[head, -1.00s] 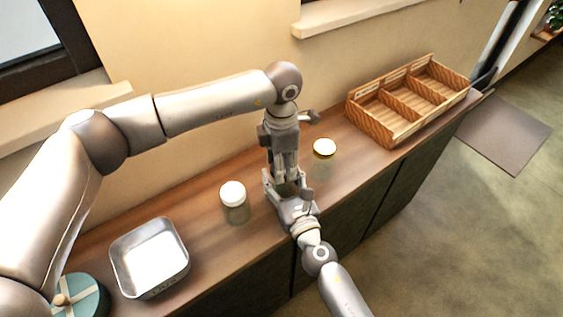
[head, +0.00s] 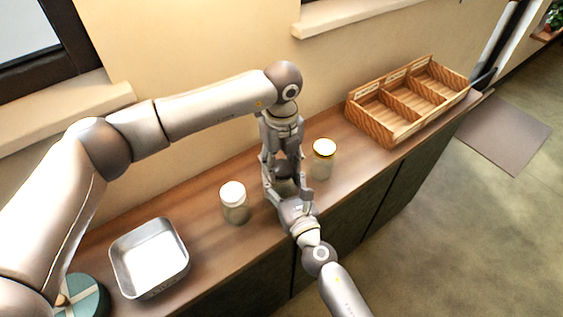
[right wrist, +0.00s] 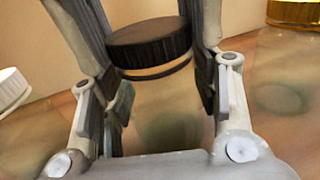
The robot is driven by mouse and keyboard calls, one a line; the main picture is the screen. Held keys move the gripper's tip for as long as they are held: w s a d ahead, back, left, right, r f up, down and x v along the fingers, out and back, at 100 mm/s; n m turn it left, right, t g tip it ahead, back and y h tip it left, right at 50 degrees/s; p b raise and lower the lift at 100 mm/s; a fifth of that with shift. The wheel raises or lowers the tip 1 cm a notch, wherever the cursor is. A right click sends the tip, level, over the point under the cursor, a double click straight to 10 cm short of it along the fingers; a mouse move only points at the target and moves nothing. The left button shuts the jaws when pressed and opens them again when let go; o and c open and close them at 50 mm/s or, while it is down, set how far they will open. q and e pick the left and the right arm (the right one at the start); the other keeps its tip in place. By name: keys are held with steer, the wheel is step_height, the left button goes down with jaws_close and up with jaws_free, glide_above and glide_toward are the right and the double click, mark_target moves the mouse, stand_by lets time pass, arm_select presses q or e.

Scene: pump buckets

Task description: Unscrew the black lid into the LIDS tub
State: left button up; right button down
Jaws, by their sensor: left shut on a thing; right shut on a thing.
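The black lid (head: 284,169) is between the fingers of my left gripper (head: 282,162), which reaches down from above and is shut on it. In the right wrist view the black lid (right wrist: 150,42) shows large at the top, with a thin rim line under it. My right gripper (head: 287,189) is shut on the clear jar (right wrist: 165,115) below the lid, from the front. I cannot tell whether lid and jar are still joined. A metal tub (head: 119,262), with faint unreadable lettering on its front, stands at the left of the counter.
A white-lidded jar (head: 234,203) stands left of the grippers and a gold-lidded jar (head: 323,158) close on the right. A wooden compartment crate (head: 377,127) is at the far right. A round teal box (head: 88,295) is at the lower left. Counter between tub and white-lidded jar is clear.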

mark_target(282, 167)
arm_select(q)
steer(key=n, duration=0.6)
steer(key=shift+r, duration=0.2)
stand_by(0.4)
steer(key=shift+r, duration=0.95)
steer(key=shift+r, duration=0.1)
steer(key=shift+r, duration=1.9)
arm_select(e)
steer(key=shift+c, duration=2.1)
jaws_free()
